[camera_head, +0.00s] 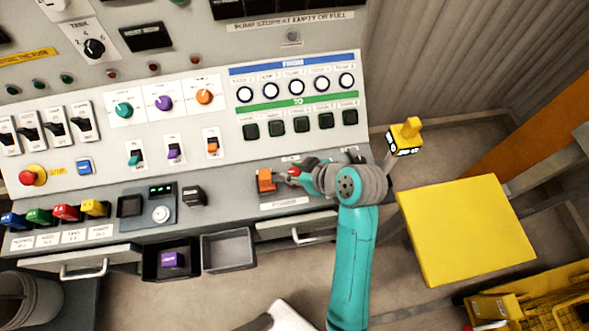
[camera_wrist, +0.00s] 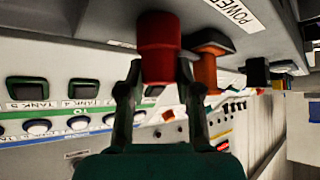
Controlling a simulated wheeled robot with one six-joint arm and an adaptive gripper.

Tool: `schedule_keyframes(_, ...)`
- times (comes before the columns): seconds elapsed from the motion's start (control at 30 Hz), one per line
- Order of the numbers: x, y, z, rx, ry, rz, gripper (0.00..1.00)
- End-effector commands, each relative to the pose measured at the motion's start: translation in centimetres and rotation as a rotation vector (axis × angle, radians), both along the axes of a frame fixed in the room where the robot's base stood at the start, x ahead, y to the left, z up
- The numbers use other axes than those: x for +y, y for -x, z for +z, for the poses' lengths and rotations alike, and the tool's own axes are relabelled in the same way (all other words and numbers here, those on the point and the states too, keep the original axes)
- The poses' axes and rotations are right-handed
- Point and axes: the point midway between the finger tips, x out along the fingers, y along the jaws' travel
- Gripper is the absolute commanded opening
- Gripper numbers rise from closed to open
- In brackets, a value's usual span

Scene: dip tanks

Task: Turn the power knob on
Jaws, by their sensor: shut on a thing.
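In the head view, only a small part of the red knob (camera_head: 294,171) shows beside my gripper (camera_head: 288,178). My wrist hides the rest of it. The knob's pointer mark and turn angle cannot be made out.
An orange switch (camera_head: 265,180) with a dark base stands close to the left of my gripper. A grey tray (camera_head: 228,250) hangs below the panel edge. A yellow slab (camera_head: 465,230) lies right of my arm.

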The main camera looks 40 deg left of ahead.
Motion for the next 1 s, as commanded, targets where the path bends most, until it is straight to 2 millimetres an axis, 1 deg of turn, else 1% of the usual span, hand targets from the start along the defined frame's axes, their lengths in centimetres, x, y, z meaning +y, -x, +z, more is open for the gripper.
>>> schedule_keyframes(0.3, -0.06, -0.05, -0.09, 0.001, 0.003, 0.102, 0.00)
schedule_keyframes(0.8, -0.05, -0.01, -0.13, 0.001, 0.003, 0.117, 0.00)
schedule_keyframes(0.83, -0.06, 0.00, -0.14, 0.001, 0.003, 0.117, 0.39)
schedule_keyframes(0.87, -0.06, 0.00, -0.14, 0.001, 0.003, 0.117, 0.46)
schedule_keyframes(0.9, -0.05, 0.00, -0.13, 0.001, 0.003, 0.117, 0.56)
schedule_keyframes(0.93, -0.04, 0.00, -0.13, 0.001, 0.003, 0.117, 0.59)
schedule_keyframes(1.0, -0.04, 0.00, -0.11, 0.001, 0.003, 0.117, 0.59)
